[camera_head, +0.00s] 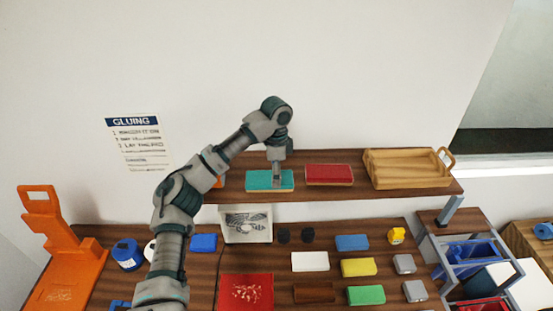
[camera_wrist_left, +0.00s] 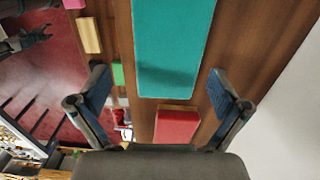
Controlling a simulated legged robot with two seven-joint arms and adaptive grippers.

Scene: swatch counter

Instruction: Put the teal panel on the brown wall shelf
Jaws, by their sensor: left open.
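The teal panel (camera_head: 262,181) lies flat on the brown wall shelf (camera_head: 395,197), left of a red panel (camera_head: 329,174). My left arm reaches up from the lower left, and my left gripper (camera_head: 277,181) points down at the teal panel, hiding a little of it. In the left wrist view the teal panel (camera_wrist_left: 173,45) lies ahead of my left gripper (camera_wrist_left: 158,93), in line with the gap between its spread fingers. The fingers are open with nothing clamped between them.
A wooden tray (camera_head: 407,180) stands at the shelf's right end. An orange stand (camera_head: 72,262) is at the left. The wall (camera_head: 350,70) is close behind the shelf.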

